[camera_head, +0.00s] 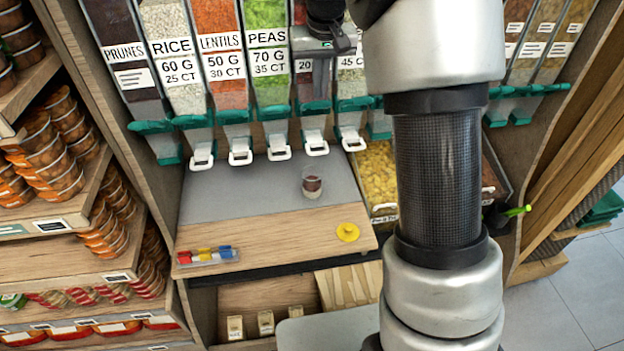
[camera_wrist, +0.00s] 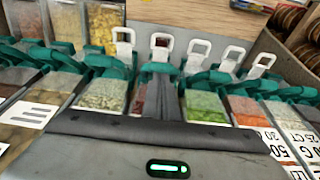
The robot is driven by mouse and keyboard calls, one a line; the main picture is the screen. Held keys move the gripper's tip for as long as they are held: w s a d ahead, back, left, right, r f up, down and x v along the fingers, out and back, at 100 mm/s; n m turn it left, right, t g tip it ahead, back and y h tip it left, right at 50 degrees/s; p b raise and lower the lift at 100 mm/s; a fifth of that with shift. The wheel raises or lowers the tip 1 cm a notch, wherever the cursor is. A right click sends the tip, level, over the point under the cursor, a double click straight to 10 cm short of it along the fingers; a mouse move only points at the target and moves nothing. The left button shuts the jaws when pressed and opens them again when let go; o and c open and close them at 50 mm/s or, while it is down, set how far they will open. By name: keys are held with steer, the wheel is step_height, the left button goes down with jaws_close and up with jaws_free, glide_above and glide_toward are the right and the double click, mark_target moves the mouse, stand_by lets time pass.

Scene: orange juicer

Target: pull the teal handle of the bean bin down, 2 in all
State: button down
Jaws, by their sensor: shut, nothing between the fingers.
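The bean bin (camera_head: 304,88) is a clear dispenser of dark red beans between the peas and a bin of pale contents. Its label is mostly hidden by my gripper; only "20" shows. Its teal handle (camera_head: 315,107) has a white loop (camera_head: 316,146) below it. In the wrist view the teal handle (camera_wrist: 157,68) and white loop (camera_wrist: 161,45) lie just beyond my fingertips. My gripper (camera_head: 321,96) is shut and empty, in front of the bin just above the teal handle; I cannot tell whether it touches. A clear cup (camera_head: 312,183) with dark red contents stands below.
Prunes, rice (camera_head: 182,80), lentils and peas (camera_head: 266,75) bins stand close on the left, with similar teal handles. A yellow disc (camera_head: 348,232) and coloured markers (camera_head: 207,256) lie on the wooden shelf. A tray of yellow pieces (camera_head: 376,180) is right of the cup.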

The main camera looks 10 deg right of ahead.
mark_target(319, 105)
steer(key=shift+f, duration=0.1)
stand_by(0.5)
steer(key=shift+f+b, duration=0.6)
steer(key=shift+f, duration=0.05)
steer(key=shift+s+f+b, duration=0.3)
steer(key=shift+f+b, duration=0.3)
steer(key=shift+f, duration=0.1)
steer(key=shift+s+f+b, duration=0.1)
steer(key=shift+f+b, duration=0.4)
steer(key=shift+f, duration=0.15)
steer(key=shift+f+b, duration=0.35)
steer(key=shift+f, duration=0.2)
steer(key=shift+s+f+b, duration=0.15)
steer(key=shift+f+b, duration=0.25)
steer(key=shift+f, duration=0.2)
steer(key=shift+s, duration=0.1)
steer(key=shift+r, duration=0.15)
